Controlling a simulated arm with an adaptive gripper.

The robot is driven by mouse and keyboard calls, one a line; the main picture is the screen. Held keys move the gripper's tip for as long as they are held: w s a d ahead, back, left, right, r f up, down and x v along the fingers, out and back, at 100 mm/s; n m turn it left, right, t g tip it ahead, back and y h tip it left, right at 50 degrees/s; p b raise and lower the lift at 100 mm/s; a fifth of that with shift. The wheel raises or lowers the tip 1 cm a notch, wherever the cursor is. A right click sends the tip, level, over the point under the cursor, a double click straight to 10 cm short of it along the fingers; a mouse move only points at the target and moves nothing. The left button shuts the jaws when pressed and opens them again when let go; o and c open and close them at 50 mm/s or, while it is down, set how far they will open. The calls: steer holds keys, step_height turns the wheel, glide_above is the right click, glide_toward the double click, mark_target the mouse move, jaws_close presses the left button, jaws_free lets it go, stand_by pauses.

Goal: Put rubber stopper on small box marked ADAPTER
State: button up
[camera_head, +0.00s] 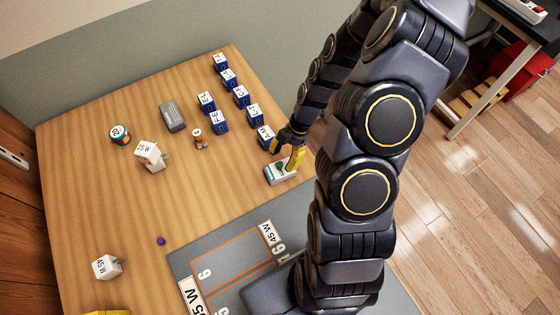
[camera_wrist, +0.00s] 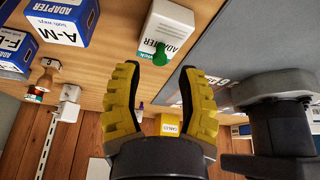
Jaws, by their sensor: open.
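A small white box (camera_head: 284,178) with a teal end lies on the table by the grey mat. In the wrist view this box (camera_wrist: 172,25) reads ADAPTER. A green rubber stopper (camera_head: 281,166) appears on the box's upper face; it also shows in the wrist view (camera_wrist: 161,55), in front of the box's teal band. Whether it rests fully on the box is hard to tell. My gripper (camera_head: 287,154) is just above the box, yellow fingers apart. In the wrist view my gripper (camera_wrist: 159,75) is open, with the stopper past the gap between its fingertips and nothing visibly clamped.
Several blue-and-white boxes (camera_head: 254,115) stand behind the gripper, the nearest (camera_head: 265,136) close by. The grey mat (camera_head: 205,255) lies in front.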

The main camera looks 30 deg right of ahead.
steer(key=v, duration=0.9)
steer(key=s+a+r+m+g+h, duration=0.1)
steer(key=s+a+r+m, duration=0.15)
steer(key=a+r, duration=0.2)
steer(key=s+a+r+m+h, duration=0.1)
steer(key=a+r+m, duration=0.2)
steer(key=r+m, duration=0.15)
steer(key=s+a+r+m+h, duration=0.1)
steer(key=s+a+r+m, duration=0.1)
steer(key=s+m, duration=0.4)
steer(key=s+a+r+m+h, duration=0.1)
steer(key=s+a+r+m, duration=0.1)
steer(key=s+r+m, duration=0.3)
steer(key=shift+s+a+m+h, duration=0.3)
steer(key=shift+s+a+m, duration=0.1)
steer(key=shift+s+m, duration=0.5)
